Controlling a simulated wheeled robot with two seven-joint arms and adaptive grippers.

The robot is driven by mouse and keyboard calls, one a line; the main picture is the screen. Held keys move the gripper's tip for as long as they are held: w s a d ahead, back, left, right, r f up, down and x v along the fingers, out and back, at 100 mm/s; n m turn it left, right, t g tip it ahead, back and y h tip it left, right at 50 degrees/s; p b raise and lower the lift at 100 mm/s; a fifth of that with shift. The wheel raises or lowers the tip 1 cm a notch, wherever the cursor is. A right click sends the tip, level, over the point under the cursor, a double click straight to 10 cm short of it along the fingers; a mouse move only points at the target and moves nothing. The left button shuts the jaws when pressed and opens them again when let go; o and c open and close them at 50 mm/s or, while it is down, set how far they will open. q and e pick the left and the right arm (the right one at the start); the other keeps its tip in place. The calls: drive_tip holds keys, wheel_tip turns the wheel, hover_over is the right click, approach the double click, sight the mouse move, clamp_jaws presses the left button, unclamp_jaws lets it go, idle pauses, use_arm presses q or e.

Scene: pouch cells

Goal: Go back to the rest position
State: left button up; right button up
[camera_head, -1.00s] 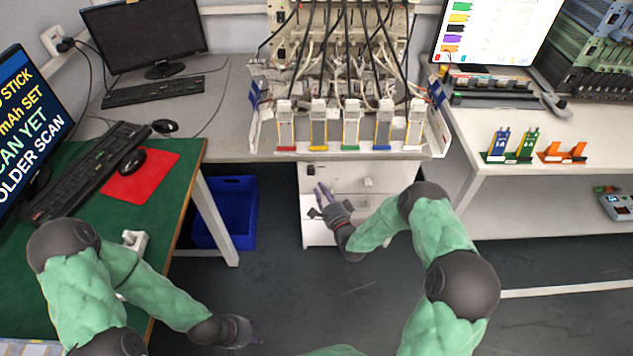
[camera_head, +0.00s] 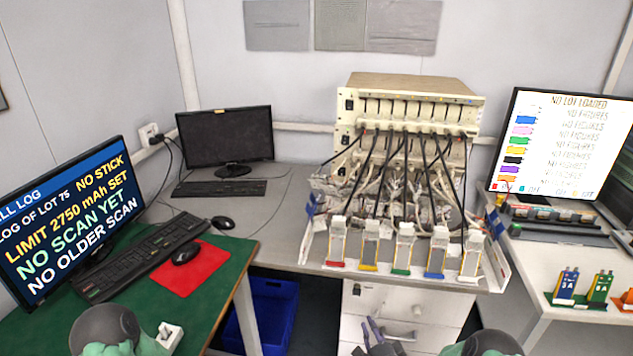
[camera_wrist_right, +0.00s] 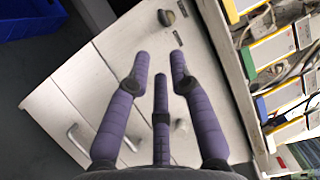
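My right gripper (camera_head: 372,330) shows at the bottom edge of the head view, in front of the white drawer cabinet (camera_head: 361,302). In the right wrist view the purple fingers of this gripper (camera_wrist_right: 160,62) stand apart with nothing between them. The cabinet (camera_wrist_right: 92,62) lies beyond them, with its handles and a knob in sight. My left gripper is out of the head view; only a green and black part of that arm shows at the bottom left.
The grey bench (camera_head: 310,256) carries a rack (camera_head: 412,100) with cables and several pouch-cell holders. A green desk (camera_head: 217,262) with keyboard and screen stands left. A blue bin (camera_head: 275,312) is under the bench. A white table (camera_head: 535,262) with small stands is at right.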

drive_tip(key=s+a+f+n+g+y+p, duration=0.1)
drive_tip(key=s+a+f+n+g+p, duration=0.3)
drive_tip(key=s+a+f+n+g, duration=0.45)
drive_tip(key=s+a+r+n+g+p, duration=0.1)
drive_tip(key=s+n+g, duration=0.1)
drive_tip(key=s, duration=0.5)
drive_tip(key=s+a+n+g+p, duration=0.1)
drive_tip(key=s+n+g, duration=0.1)
drive_tip(key=s+g, duration=0.2)
drive_tip(key=s+a+r+n+g+y+p, duration=0.1)
drive_tip(key=s+a+n+g, duration=0.1)
drive_tip(key=s, duration=0.9)
drive_tip(key=shift+r+g, duration=0.35)
drive_tip(key=shift+g, duration=0.1)
drive_tip(key=shift+a, duration=0.1)
